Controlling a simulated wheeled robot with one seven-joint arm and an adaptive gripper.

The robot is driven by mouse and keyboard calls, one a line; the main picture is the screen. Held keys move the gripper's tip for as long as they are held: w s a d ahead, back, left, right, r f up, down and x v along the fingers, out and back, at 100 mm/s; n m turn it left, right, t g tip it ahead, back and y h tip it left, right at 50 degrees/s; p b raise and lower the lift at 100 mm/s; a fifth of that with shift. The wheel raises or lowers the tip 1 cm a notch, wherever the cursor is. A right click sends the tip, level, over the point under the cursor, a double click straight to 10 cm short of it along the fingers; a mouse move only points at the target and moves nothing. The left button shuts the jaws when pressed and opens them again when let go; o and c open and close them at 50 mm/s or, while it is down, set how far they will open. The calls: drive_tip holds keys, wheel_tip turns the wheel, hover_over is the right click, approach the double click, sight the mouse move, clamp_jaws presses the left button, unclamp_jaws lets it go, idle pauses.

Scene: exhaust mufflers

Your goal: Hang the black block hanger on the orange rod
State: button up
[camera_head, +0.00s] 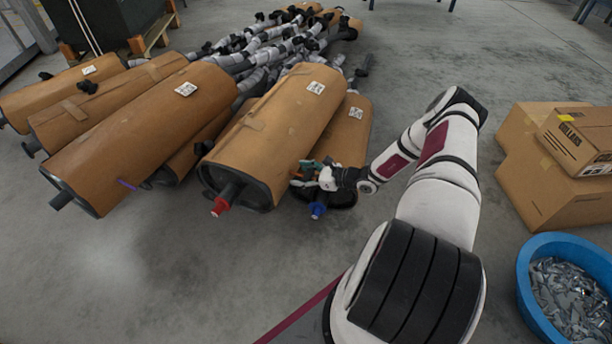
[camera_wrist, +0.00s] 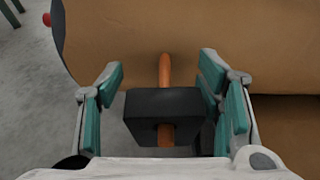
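In the wrist view the black block hanger (camera_wrist: 150,103) sits around the orange rod (camera_wrist: 165,70). The rod shows above the block and again in the opening at its lower face. My gripper (camera_wrist: 161,75) has its teal-padded fingers spread on both sides of the block. A clear gap shows on the left, and the right finger is closer; whether it touches is unclear. In the head view my gripper (camera_head: 318,178) is at the near end of a brown muffler.
A large wrapped muffler (camera_head: 275,130) with a red-capped pipe (camera_head: 222,203) lies left of my gripper. A blue-capped pipe (camera_head: 317,210) is just below it. More mufflers lie left. Cardboard boxes (camera_head: 560,170) and a blue tub (camera_head: 525,290) stand right. The floor in front is clear.

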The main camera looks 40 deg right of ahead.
drive_tip(key=shift+s+d+f, duration=0.2)
drive_tip(key=shift+d, duration=0.15)
drive_tip(key=shift+s+d, duration=0.1)
drive_tip(key=shift+s, duration=0.1)
drive_tip(key=v, duration=1.1)
drive_tip(key=shift+s+r, duration=0.2)
drive_tip(key=shift+r, duration=0.05)
